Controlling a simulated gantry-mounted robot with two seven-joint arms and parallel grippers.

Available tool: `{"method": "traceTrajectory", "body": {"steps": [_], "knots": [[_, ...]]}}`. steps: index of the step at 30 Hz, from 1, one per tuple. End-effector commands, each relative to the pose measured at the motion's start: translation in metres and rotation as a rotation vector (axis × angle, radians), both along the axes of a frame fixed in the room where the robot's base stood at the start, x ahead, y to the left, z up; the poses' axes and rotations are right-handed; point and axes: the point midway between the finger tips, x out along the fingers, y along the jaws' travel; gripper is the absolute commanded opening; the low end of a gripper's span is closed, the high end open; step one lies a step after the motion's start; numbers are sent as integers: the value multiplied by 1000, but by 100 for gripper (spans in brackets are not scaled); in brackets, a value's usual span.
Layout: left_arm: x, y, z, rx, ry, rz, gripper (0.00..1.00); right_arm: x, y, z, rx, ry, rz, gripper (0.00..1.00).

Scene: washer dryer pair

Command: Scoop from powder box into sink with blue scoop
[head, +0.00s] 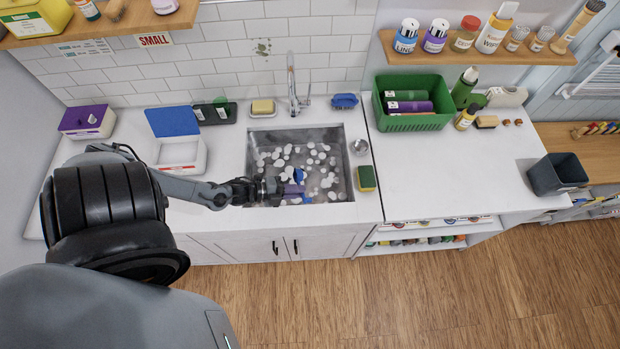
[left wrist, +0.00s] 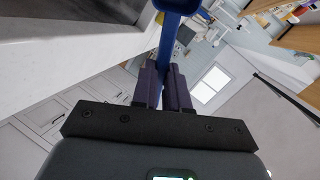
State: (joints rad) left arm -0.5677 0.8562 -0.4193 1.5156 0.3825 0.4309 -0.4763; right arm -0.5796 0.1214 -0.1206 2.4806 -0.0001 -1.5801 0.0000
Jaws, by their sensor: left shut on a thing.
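My left gripper (head: 291,189) reaches over the front of the sink (head: 350,165). It is shut on the blue scoop (head: 299,175), which shows only as small blue patches beyond the fingers. In the left wrist view, the gripper (left wrist: 166,82) has the scoop's blue handle (left wrist: 168,45) between its purple fingers. The scoop's bowl is partly cut off at the top, so I cannot tell what is in it. The powder box (head: 181,155) stands left of the sink, its blue lid (head: 172,121) raised. My right gripper is not in view.
White blobs lie in the sink, below the faucet (head: 292,85). A closed purple-lidded box (head: 88,122) stands far left. A sponge (head: 366,178) and a small metal cup (head: 360,147) sit right of the sink. A green basket (head: 412,121) stands behind clear counter.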

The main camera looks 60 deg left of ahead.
Motion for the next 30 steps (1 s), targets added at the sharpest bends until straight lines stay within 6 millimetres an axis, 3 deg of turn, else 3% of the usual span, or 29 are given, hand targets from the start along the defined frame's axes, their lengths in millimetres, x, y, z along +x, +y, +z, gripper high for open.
{"method": "traceTrajectory", "body": {"steps": [8,14,20,30], "knots": [[-1,1,10,34,129,-42,0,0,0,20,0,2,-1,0],[6,3,16,87,355,-130,0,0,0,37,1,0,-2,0],[11,4,15,130,565,-206,0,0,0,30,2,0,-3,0],[19,1,13,184,831,-305,0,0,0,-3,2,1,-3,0]]}}
